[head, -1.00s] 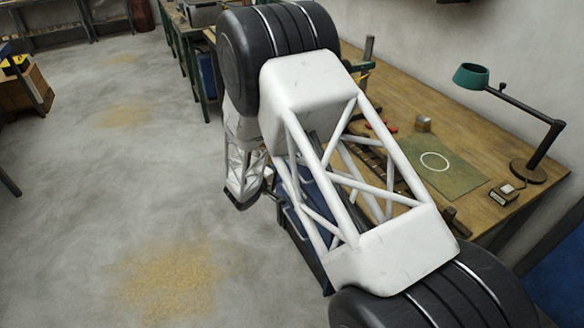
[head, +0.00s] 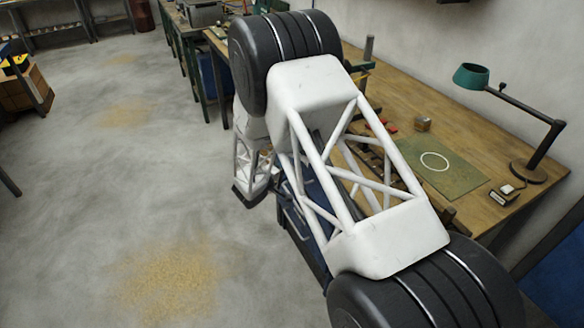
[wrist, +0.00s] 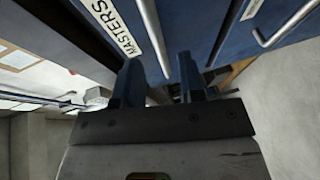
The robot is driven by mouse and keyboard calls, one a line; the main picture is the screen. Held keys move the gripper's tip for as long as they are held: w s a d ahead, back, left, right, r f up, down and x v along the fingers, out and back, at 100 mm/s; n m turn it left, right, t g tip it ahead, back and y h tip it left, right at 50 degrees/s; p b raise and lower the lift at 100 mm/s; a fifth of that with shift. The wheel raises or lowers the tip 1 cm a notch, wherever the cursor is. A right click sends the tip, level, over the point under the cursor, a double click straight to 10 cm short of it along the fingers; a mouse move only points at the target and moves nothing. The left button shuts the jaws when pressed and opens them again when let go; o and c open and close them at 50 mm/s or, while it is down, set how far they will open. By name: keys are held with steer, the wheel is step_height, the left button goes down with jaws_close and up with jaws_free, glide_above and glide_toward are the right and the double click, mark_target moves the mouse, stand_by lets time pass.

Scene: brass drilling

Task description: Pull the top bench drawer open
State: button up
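In the wrist view, the blue drawer front labelled MASTERS (wrist: 172,12) fills the top middle, with a pale bar handle (wrist: 152,35) running along it. My gripper (wrist: 160,82) has its two dark blue fingers apart, one on each side of the line of that handle. The handle's lower end reaches the gap between the fingertips; I cannot tell whether either finger touches it. In the head view, my arm covers most of the blue drawer unit (head: 290,213) under the bench, and the fingers are hidden. I cannot tell how far the drawer stands out.
A second blue front with its own bar handle (wrist: 285,25) lies to the right in the wrist view. The wooden bench top (head: 400,95) carries a green mat (head: 455,180), a lamp (head: 472,76) and a small tin (head: 422,124).

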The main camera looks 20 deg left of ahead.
steer(key=shift+x, duration=2.3)
jaws_close()
